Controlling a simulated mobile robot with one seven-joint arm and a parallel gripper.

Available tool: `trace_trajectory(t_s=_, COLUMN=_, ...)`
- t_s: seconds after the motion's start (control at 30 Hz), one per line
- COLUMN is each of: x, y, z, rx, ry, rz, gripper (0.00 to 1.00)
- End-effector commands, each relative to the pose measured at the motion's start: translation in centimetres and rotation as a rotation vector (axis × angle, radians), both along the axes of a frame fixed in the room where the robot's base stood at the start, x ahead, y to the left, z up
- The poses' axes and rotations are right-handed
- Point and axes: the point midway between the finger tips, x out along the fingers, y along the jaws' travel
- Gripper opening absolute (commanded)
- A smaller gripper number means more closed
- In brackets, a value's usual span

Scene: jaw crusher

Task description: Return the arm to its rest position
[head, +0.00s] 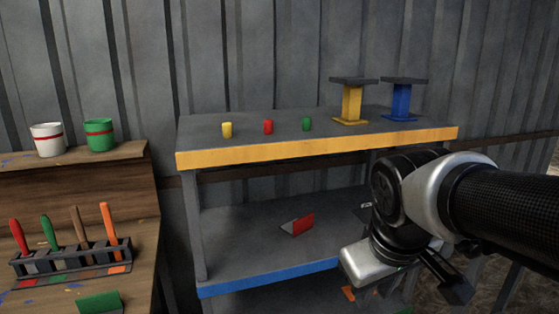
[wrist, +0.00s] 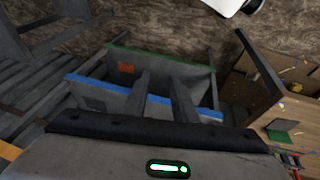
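My arm reaches in from the right of the head view, in front of the right part of the shelf unit, with its wrist bent downward. My gripper shows in the wrist view (wrist: 165,82), with its two dark fingers apart and nothing seen between them. In the head view the gripper is mostly hidden behind the wrist. The fingers point toward the lower shelves, with the blue-edged shelf (wrist: 88,88) and the green-edged shelf (wrist: 190,68) behind them. I cannot tell whether they touch anything.
A wooden bench (head: 100,165) with cups and a brush rack (head: 70,262) stands left.

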Motion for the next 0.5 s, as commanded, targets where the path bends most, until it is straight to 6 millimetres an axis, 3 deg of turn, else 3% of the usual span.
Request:
trace_trajectory(t_s=0.1, x=-2.5, y=0.4, z=-0.3, rx=0.082, ry=-0.055, rz=-0.105, gripper=0.25)
trace_trajectory(t_s=0.33, x=-6.1, y=1.3, z=-1.2, rx=0.211, ry=-0.137, rz=-0.273, gripper=0.25)
trace_trajectory(t_s=0.37, x=-6.3, y=1.4, z=-0.6, rx=0.221, ry=-0.141, rz=-0.287, gripper=0.25)
trace_trajectory(t_s=0.4, x=-6.1, y=1.4, z=1.4, rx=0.217, ry=-0.135, rz=-0.281, gripper=0.25)
trace_trajectory(t_s=0.5, x=-6.0, y=1.5, z=3.4, rx=0.215, ry=-0.133, rz=-0.277, gripper=0.25)
